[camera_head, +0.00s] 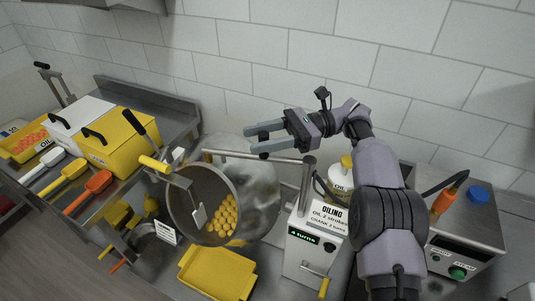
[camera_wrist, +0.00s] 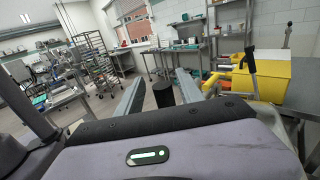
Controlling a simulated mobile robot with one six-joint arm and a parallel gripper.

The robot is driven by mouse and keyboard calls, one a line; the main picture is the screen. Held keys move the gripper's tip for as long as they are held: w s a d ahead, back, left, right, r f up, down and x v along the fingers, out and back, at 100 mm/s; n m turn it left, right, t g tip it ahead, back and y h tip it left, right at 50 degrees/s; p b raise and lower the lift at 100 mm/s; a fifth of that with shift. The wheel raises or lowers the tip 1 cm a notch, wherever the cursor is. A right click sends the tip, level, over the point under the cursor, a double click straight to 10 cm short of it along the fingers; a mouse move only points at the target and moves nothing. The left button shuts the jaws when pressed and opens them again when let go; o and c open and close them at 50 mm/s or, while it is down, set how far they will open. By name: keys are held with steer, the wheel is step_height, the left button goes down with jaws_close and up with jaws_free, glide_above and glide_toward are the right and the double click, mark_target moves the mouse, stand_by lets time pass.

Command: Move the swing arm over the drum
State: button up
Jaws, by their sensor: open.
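The drum (camera_head: 183,219) is a tilted grey steel bowl with its open mouth toward the lower left, with several yellow pieces inside. The swing arm (camera_head: 255,156) looks like a steel bar running left from a post (camera_head: 308,185) across the top of the drum. A yellow handle (camera_head: 153,164) and a flat paddle (camera_head: 198,215) show at the drum's left side; I cannot tell how they join the bar. My gripper (camera_head: 252,139) is open and empty, above and behind the bar, apparently apart from it.
A white oiling box (camera_head: 312,250) with a crank stands right of the drum. A yellow tray (camera_head: 217,275) lies below it. Yellow (camera_head: 115,140) and white lidded bins and coloured scoops stand left. A control box with a green button (camera_head: 457,272) is at right.

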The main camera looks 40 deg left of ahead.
step_height(320, 180, up, 3)
steer(key=shift+f+p, duration=0.2)
steer(key=shift+p, duration=0.15)
steer(key=s+d+r, duration=0.1)
steer(key=s+d, duration=0.8)
steer(key=d, duration=0.4)
steer(key=shift+p, duration=0.3)
steer(key=shift+s+r, duration=0.1)
